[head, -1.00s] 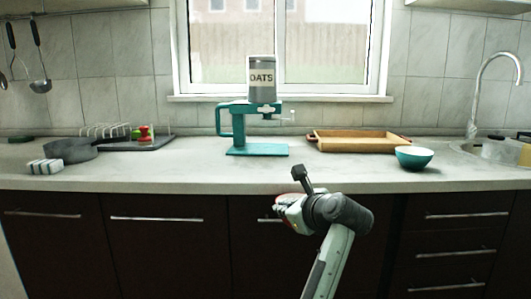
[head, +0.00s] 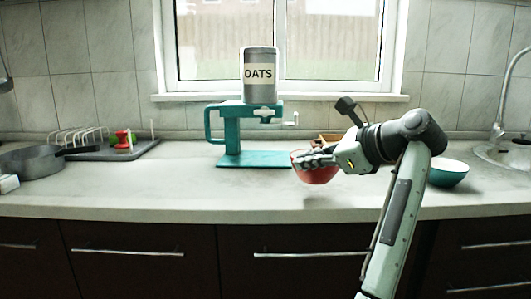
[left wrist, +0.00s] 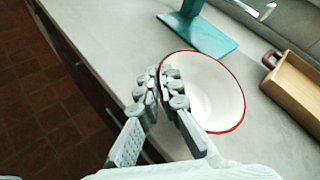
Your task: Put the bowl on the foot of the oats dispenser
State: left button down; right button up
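The teal oats dispenser (head: 232,130), with a grey canister labelled OATS (head: 260,75) on top, stands at the back of the counter below the window. Its flat teal foot (head: 255,160) is bare; part of it shows in the left wrist view (left wrist: 207,35). My left gripper (head: 312,157) is shut on the rim of a red bowl (head: 318,176), white inside (left wrist: 215,90) and empty. The bowl is roughly level, just right of the foot in the head view, seemingly above the counter. My fingers (left wrist: 160,88) straddle its near-left rim. My right gripper is out of view.
A wooden tray (left wrist: 295,85) lies right of the bowl, mostly hidden behind it and my arm in the head view. A teal bowl (head: 447,174) stands farther right. A grey pan (head: 30,160) and a rack (head: 80,142) are at left. The counter in front is clear.

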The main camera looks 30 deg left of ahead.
aim_at(267, 158)
jog(key=i+j, duration=0.15)
jog(key=i+j+z, duration=0.1)
jog(key=j, duration=0.3)
jog(key=k+j+z, duration=0.15)
jog(key=j, duration=0.15)
jog(key=j+z, duration=0.2)
jog(key=k+j+z, duration=0.15)
jog(key=j, duration=0.2)
